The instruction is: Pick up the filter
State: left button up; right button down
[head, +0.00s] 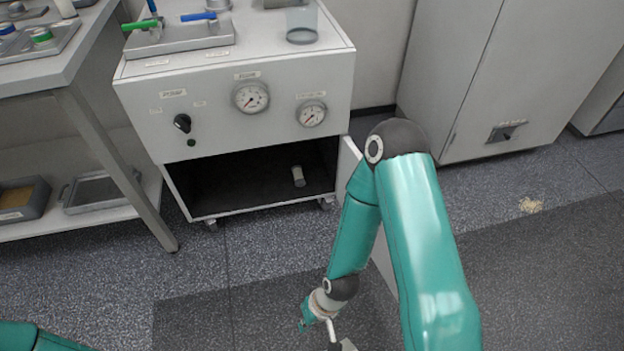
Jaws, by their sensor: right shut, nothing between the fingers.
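A small pale cylinder with a darker end, which looks like the filter (298,176), lies in the dark open lower compartment of the white cabinet (215,100), right of its middle. My right arm reaches down in front of the cabinet's right side. My right gripper (335,343) is at the bottom edge, partly cut off, shut and empty. It is well in front of the cabinet and apart from the cylinder. Only a bit of my left arm shows at the bottom left; its gripper is out of view.
The compartment's door (384,262) stands open at the right, partly hidden behind my right arm. Gauges (251,97) and a black knob (182,123) are on the cabinet front. A bench (75,75) stands left, a tall grey cabinet (510,75) right. The floor before the compartment is clear.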

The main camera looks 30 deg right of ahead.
aim_at(299, 181)
jog(key=z, duration=0.1)
jog(key=i, duration=1)
jog(key=u, duration=0.05)
